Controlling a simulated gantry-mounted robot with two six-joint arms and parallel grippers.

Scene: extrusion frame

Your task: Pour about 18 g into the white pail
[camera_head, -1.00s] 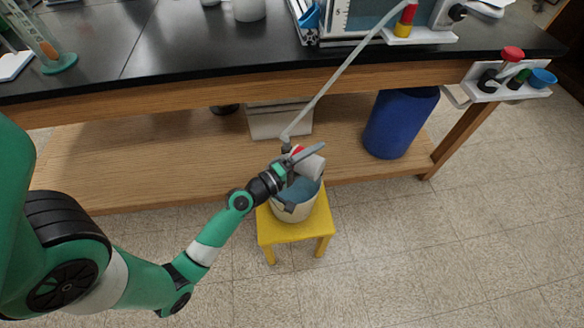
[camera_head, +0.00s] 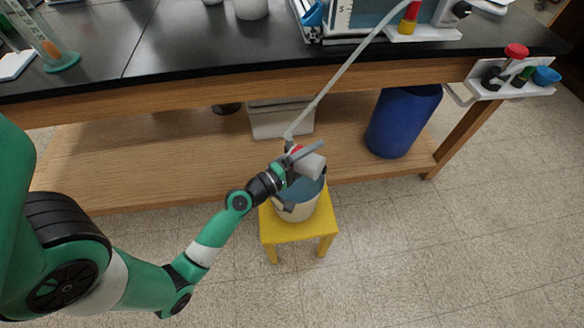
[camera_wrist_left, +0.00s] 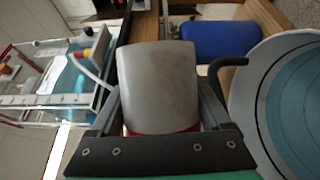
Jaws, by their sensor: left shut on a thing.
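The white pail (camera_head: 297,209) stands on a yellow stool (camera_head: 300,231) in front of the bench. Blue shows inside it. In the left wrist view the pail (camera_wrist_left: 250,95) is at the right edge, its round mouth beside my gripper. My left gripper (camera_head: 298,160) is shut on a grey-white container with a red band (camera_head: 310,166). It holds the container tipped on its side above the pail. The container fills the middle of the left wrist view (camera_wrist_left: 158,85). Its mouth and contents are hidden, and I cannot see any stream. My right gripper is not in view.
A black-topped bench (camera_head: 200,45) has a wooden lower shelf (camera_head: 130,155). A thin pale tube (camera_head: 340,75) runs from the bench top down near my gripper. A blue bin (camera_head: 402,120) is on the shelf at the right. The floor right of the stool is clear.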

